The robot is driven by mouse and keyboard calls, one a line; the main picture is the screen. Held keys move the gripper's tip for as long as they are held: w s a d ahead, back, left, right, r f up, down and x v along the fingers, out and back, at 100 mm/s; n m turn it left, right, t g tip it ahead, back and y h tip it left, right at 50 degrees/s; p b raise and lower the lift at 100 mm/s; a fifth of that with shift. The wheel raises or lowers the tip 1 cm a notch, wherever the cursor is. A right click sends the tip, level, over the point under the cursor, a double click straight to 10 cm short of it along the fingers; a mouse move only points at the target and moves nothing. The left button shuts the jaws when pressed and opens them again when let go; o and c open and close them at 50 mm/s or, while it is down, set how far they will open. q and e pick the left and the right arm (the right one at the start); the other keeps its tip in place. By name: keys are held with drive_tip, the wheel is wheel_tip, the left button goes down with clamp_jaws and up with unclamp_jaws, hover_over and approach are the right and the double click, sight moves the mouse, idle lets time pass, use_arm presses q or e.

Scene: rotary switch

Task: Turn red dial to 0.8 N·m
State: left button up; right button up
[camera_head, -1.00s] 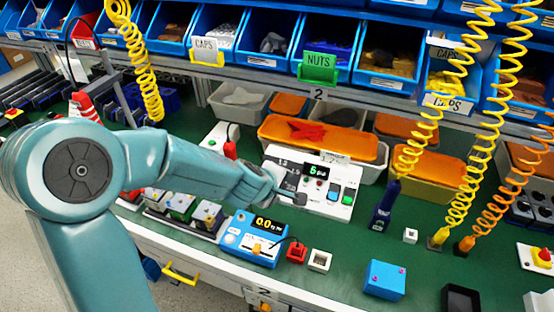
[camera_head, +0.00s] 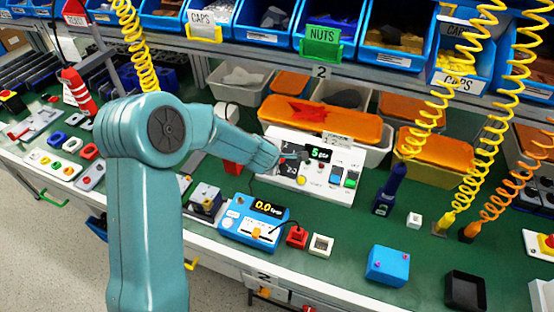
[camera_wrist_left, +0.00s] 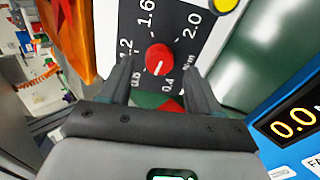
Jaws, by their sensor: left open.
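The red dial (camera_wrist_left: 159,58) shows in the left wrist view on a black face marked 0.4, 0.8, 1.2, 1.6 and 2.0. Its white pointer line is small and points toward the lower part of the scale, near 0.4 and 0.8; I cannot tell the exact setting. My left gripper (camera_wrist_left: 158,80) is open, with one finger on each side of the dial in this view; contact is not clear. In the head view my left gripper (camera_head: 290,157) is at the left part of the white control box (camera_head: 318,191) and hides the dial. My right gripper is not in view.
A blue meter (camera_head: 254,222) reading 0.0 stands in front of the box. An orange-lidded bin (camera_head: 345,122) is behind it. A dark blue tool (camera_head: 389,191) on a coiled yellow cord hangs to the right.

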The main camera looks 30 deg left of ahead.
use_arm(q)
drive_tip(key=shift+x, duration=1.2)
drive_tip(key=shift+r, duration=0.1)
drive_tip(key=shift+a, duration=0.1)
drive_tip(key=c, duration=1)
drive_tip(key=shift+r+m+p, duration=0.2)
drive_tip(key=shift+m+p, duration=0.4)
drive_tip(key=shift+m, duration=0.4)
drive_tip(key=shift+c, duration=0.2)
drive_tip(key=shift+f+m, duration=0.1)
drive_tip(key=shift+m, duration=0.6)
drive_tip(key=shift+f+m+p, duration=0.1)
drive_tip(key=shift+m+p, duration=0.2)
drive_tip(key=shift+m, duration=0.3)
